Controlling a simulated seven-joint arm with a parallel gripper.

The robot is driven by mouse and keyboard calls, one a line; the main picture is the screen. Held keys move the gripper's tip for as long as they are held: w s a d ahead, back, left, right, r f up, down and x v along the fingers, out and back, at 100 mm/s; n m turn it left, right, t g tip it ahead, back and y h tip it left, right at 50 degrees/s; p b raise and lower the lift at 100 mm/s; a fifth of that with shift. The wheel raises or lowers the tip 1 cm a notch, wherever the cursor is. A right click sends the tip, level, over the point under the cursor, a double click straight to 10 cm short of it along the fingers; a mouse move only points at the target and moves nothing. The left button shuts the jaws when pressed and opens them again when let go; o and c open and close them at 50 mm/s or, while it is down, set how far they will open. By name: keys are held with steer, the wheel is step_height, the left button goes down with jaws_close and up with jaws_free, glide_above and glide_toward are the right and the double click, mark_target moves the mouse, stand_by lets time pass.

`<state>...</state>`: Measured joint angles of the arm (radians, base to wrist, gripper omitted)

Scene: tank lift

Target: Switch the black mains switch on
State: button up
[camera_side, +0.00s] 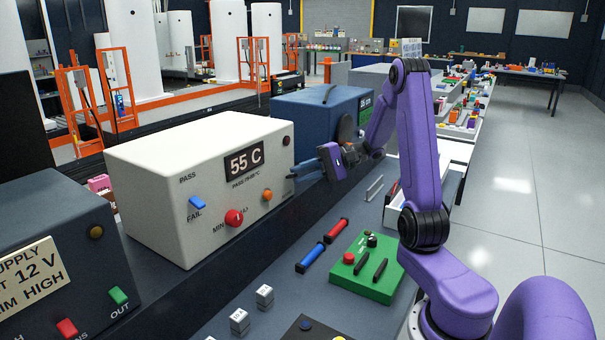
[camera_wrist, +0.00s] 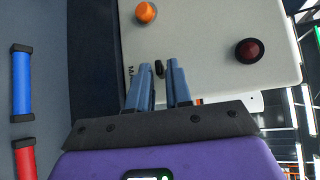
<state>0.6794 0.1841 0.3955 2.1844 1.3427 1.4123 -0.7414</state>
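The black mains switch (camera_wrist: 159,69) is a small dark toggle on the front of the white box (camera_side: 150,158). In the wrist view it shows between my fingertips, beside a partly covered label starting "MA". My gripper (camera_wrist: 159,70) is slightly open, with its two blue-grey fingers on either side of the switch and a narrow gap showing; I cannot tell whether they touch it. In the side view my gripper (camera_side: 292,173) is at the right end of the box front, and I cannot make out the switch there. A dark red lamp (camera_wrist: 249,50) is on the same panel.
The box also carries an orange button (camera_side: 267,195), a red knob (camera_side: 234,217), a blue switch (camera_side: 196,202) and a display (camera_side: 244,160) reading 55 C. A blue machine (camera_side: 300,112) stands behind my gripper. Red and blue handles (camera_side: 310,258) lie on the bench.

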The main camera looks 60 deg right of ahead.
steer(key=v, duration=1.7)
steer(key=shift+s, duration=0.2)
steer(key=shift+w, duration=0.1)
steer(key=a+f+n+g+h, duration=0.15)
steer(key=a+n+g, duration=0.35)
steer(key=a, duration=0.6)
steer(key=a+f+n+g, duration=0.3)
steer(key=a+g, duration=0.4)
steer(key=a, duration=0.4)
steer(key=s+a+f+n+t+h, duration=0.2)
steer(key=s+a+f+n+h, duration=0.2)
steer(key=s+a+n+h, duration=0.5)
steer(key=s+a+n, duration=0.3)
steer(key=s+n, duration=0.3)
steer(key=n, duration=0.1)
steer(key=shift+s+a, duration=0.2)
steer(key=shift+a, duration=0.15)
